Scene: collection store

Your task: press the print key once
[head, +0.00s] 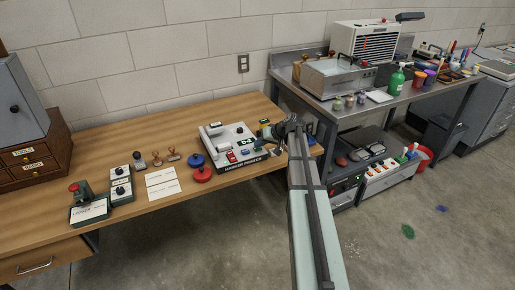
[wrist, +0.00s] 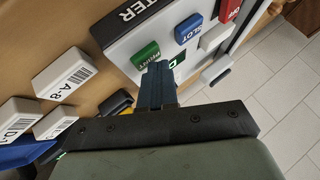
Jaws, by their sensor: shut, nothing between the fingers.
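The printer (head: 226,139), a white sloped box with a dark front label, stands on the wooden desk; its casing also shows in the wrist view (wrist: 120,52). The green print key (wrist: 145,53) is on its panel, its lettering partly readable. A blue key (wrist: 188,29) and a red key (wrist: 229,10) sit in a row with it. My gripper (wrist: 158,68) is shut and empty. Its fingertips overlap the near edge of the green key in the wrist view; I cannot tell whether they touch it. They hide part of a green-lettered display. In the head view my gripper (head: 287,126) is at the printer's right side.
White barcode blocks (wrist: 64,74) lie close to my gripper. A metal workbench (head: 322,98) stands to the right. The desk's back is clear.

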